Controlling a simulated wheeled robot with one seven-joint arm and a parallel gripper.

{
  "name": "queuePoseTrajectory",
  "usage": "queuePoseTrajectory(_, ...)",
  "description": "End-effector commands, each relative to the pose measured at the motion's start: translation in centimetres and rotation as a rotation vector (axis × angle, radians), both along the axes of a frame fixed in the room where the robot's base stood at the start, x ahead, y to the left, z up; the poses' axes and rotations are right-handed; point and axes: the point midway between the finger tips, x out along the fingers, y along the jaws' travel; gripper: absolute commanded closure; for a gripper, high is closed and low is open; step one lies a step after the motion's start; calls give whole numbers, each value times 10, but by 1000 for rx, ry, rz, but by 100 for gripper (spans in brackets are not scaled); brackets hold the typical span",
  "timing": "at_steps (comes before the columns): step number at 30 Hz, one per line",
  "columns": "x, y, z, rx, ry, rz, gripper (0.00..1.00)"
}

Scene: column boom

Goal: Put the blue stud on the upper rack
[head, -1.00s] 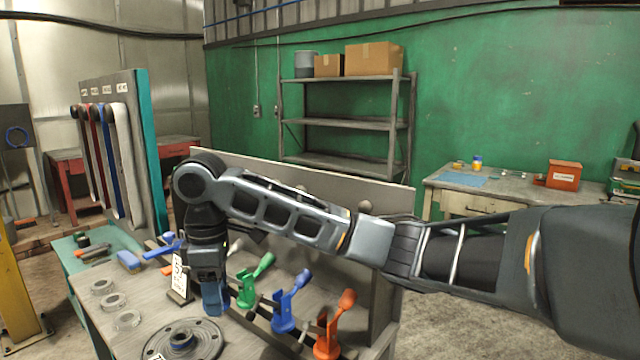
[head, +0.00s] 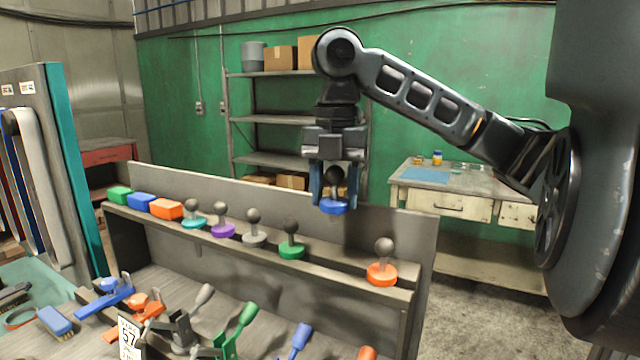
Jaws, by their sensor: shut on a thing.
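My gripper (head: 333,188) points down and is shut on the blue stud (head: 333,207). The stud has a blue disc base and a dark ball knob, partly hidden between the fingers. It hangs upright in the air above the upper rack (head: 336,268), a grey ledge along the back panel. Other studs stand on this ledge: teal (head: 193,221), purple (head: 222,229), grey (head: 253,240), green (head: 291,251) and orange (head: 382,274). The held stud appears above the bare stretch between the green and orange studs; its exact depth is hard to tell.
Green, blue and orange blocks (head: 166,209) sit at the ledge's left end. A grey back panel (head: 400,228) rises behind the ledge. Below are toggle clamps (head: 235,330) and a card marked 57 (head: 129,337). A workbench (head: 440,180) stands beyond at right.

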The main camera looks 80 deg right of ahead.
Motion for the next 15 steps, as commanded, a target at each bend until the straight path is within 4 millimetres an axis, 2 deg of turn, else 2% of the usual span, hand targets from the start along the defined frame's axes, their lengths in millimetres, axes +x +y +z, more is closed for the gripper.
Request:
queuePoseTrajectory(8, 0, 0, -17, 0, -1, 0, 81)
queuePoseTrajectory(15, 0, 0, -42, 0, -1, -2, 81)
